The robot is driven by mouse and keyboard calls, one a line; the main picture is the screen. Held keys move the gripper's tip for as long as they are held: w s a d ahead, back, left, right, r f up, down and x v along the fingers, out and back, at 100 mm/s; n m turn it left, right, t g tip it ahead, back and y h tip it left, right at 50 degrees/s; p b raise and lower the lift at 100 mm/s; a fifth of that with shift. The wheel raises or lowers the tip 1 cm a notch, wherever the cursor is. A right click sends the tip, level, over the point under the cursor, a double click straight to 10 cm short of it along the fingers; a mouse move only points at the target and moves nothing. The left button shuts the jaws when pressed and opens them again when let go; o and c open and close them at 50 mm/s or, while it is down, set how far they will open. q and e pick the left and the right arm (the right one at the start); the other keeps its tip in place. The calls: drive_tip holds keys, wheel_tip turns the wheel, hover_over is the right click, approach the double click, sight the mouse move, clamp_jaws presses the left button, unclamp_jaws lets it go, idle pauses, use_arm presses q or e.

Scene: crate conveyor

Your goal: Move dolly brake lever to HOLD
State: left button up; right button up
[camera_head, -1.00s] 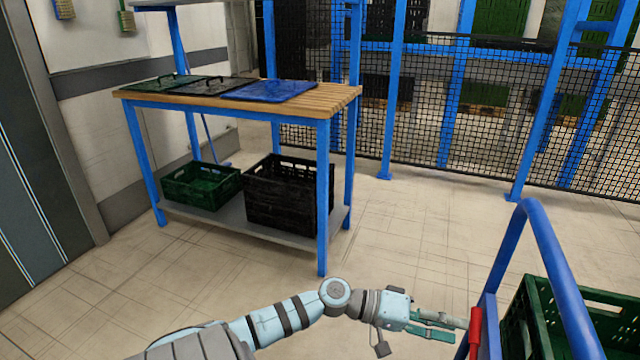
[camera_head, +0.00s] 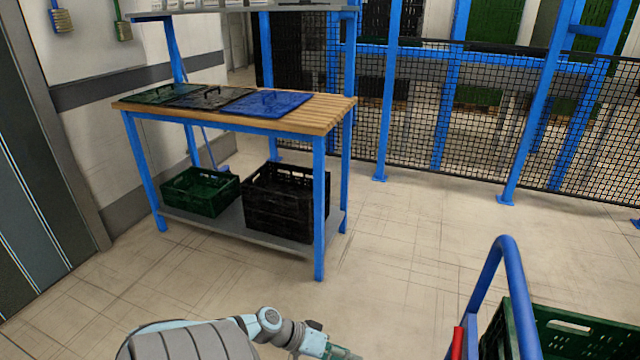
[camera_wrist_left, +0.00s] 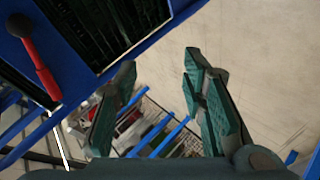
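The dolly (camera_head: 505,262) is at the lower right of the head view, with a blue tube handle and a green crate (camera_head: 572,350) on it. Its red brake lever (camera_head: 458,342) shows beside the blue post, cut off by the lower edge. No HOLD marking is readable. My left gripper (camera_head: 340,353) is left of the lever and apart from it. In the wrist view the gripper (camera_wrist_left: 160,70) has spread, empty fingers. My right gripper is out of view.
A wooden-topped blue workbench (camera_head: 330,112) stands at left centre, with lids on top and a green crate (camera_head: 200,192) and black crate (camera_head: 288,205) below. A mesh fence (camera_head: 430,120) runs behind. The floor (camera_head: 390,265) between bench and dolly is clear.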

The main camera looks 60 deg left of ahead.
use_arm(q)
drive_tip(key=s+a+f+g+y+p, duration=0.1)
drive_tip(key=s+f+g+y+p, duration=0.1)
drive_tip(key=s+f, duration=0.4)
drive_tip(key=shift+a+f+y+p, duration=0.3)
drive_tip(key=shift+a+y, duration=0.1)
drive_tip(key=shift+y, duration=0.1)
